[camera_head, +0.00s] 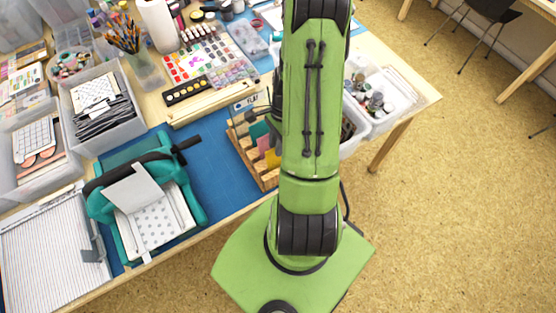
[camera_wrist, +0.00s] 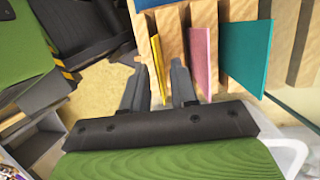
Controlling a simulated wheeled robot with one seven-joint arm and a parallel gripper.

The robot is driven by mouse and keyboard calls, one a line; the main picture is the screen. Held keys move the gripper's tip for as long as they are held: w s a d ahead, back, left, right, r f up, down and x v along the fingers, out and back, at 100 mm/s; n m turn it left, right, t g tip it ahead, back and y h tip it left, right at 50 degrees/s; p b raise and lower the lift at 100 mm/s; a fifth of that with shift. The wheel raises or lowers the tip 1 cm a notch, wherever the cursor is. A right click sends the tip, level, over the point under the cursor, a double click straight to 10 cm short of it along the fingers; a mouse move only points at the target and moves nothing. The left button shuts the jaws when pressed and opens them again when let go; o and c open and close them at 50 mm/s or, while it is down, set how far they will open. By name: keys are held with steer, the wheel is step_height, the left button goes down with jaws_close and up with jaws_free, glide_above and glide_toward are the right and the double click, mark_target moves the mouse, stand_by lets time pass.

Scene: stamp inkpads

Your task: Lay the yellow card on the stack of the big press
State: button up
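The yellow card (camera_head: 272,160) stands on edge in a slotted wooden rack (camera_head: 241,146), beside a pink card (camera_head: 262,144) and a teal card (camera_head: 259,130). In the wrist view the yellow card (camera_wrist: 157,62) shows as a thin edge between the two fingers of my gripper (camera_wrist: 160,80). The fingers are apart, with gaps beside the card. The pink card (camera_wrist: 201,60) is just right of the right finger. The big teal press (camera_head: 192,200) stands at the table's front left, with a stack topped by a dotted sheet (camera_head: 160,222). My arm hides the gripper in the head view.
A blue mat (camera_head: 215,180) lies between the press and the rack, mostly bare. A ribbed white board (camera_head: 45,250) is left of the press. Clear bins (camera_head: 145,128) and paints (camera_head: 195,62) fill the back. A wooden strip (camera_head: 210,108) lies behind the mat.

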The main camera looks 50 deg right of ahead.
jaws_close()
steer(key=shift+r, duration=0.1)
step_height(320, 180, up, 7)
steer(key=w+p, duration=0.1)
steer(key=p, duration=0.5)
steer(key=shift+d+r, duration=0.2)
steer(key=shift+w, duration=0.15)
